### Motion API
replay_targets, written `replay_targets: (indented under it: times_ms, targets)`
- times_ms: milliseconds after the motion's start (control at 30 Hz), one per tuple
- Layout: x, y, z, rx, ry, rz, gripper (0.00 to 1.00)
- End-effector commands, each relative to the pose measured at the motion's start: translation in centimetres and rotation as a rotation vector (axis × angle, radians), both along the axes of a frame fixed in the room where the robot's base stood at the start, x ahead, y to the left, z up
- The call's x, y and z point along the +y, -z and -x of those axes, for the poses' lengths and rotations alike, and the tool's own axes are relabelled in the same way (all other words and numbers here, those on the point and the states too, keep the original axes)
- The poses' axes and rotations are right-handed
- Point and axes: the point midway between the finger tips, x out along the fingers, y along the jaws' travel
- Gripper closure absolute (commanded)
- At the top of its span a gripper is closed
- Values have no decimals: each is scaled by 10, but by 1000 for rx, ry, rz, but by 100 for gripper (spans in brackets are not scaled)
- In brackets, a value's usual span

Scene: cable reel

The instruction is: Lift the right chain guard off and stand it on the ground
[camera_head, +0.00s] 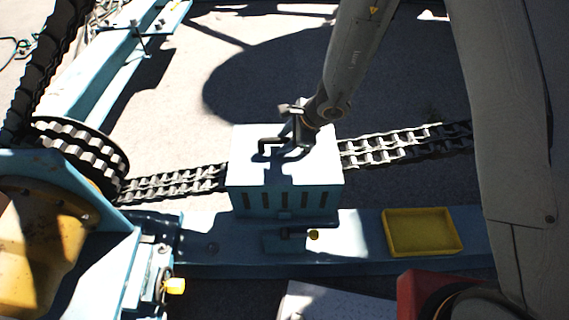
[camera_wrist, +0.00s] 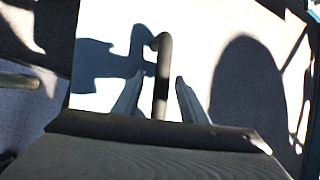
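The chain guard (camera_head: 240,170) is a box with a pale top and a slotted blue front, sitting over the chain (camera_head: 385,148) in the head view. Its sunlit top (camera_wrist: 100,30) fills much of the wrist view. A dark bent handle (camera_head: 268,142) stands on the top and also shows in the wrist view (camera_wrist: 163,60). My gripper (camera_head: 297,148) is down at the handle. In the wrist view its two fingers (camera_wrist: 159,85) are apart, one on each side of the handle bar, with a gap on both sides. Part of the handle is hidden behind my gripper in the head view.
A blue beam (camera_head: 365,262) runs along the guard's front, with a yellow tray (camera_head: 422,232) on it. A toothed sprocket (camera_head: 85,150) is at left. Grey ground (camera_head: 215,50) behind the guard is clear.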

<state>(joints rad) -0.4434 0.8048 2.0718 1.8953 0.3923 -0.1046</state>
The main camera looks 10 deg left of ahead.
Motion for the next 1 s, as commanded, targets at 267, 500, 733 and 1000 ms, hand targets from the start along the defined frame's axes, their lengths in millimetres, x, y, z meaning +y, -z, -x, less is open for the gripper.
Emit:
replay_targets:
  times_ms: [267, 500, 733, 1000]
  targets:
    - [0, 0, 0, 0, 0, 0, 61]
    - [0, 0, 0, 1, 0, 0, 100]
    - [0, 1, 1, 2, 0, 1, 100]
    - [-1, 1, 1, 2, 1, 1, 100]
